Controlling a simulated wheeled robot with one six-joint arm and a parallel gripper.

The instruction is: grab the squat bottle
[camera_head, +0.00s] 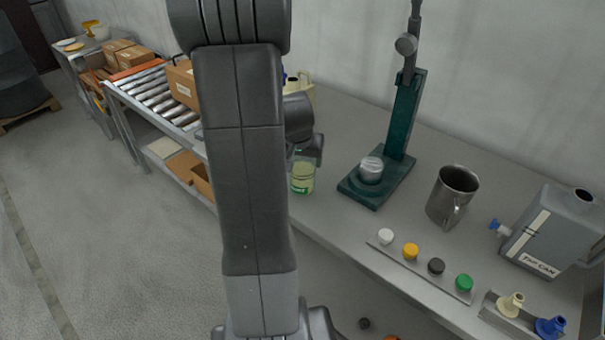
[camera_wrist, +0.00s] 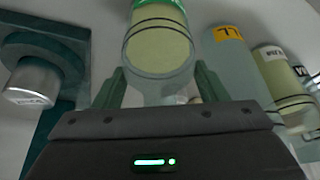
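The squat bottle (camera_head: 302,178) is clear, with pale yellow-green contents and a green label, and stands on the grey bench near its front edge. In the wrist view the bottle (camera_wrist: 160,45) is at the top centre, its upper edge cut off by the frame. My gripper (camera_wrist: 160,82) is open, with one finger to each side of the bottle's near clear part. Gaps show between the fingers and the glass. In the head view my gripper (camera_head: 306,152) is dark and close by the bottle, partly hidden behind my arm.
A dark green stand (camera_head: 385,170) with a silver cup (camera_head: 371,170) is right of the bottle. A steel jug (camera_head: 452,195), coloured caps and a grey can (camera_head: 555,232) stand further right. The wrist view shows a yellow-labelled bottle (camera_wrist: 238,65) and a paler one (camera_wrist: 280,78) close by.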

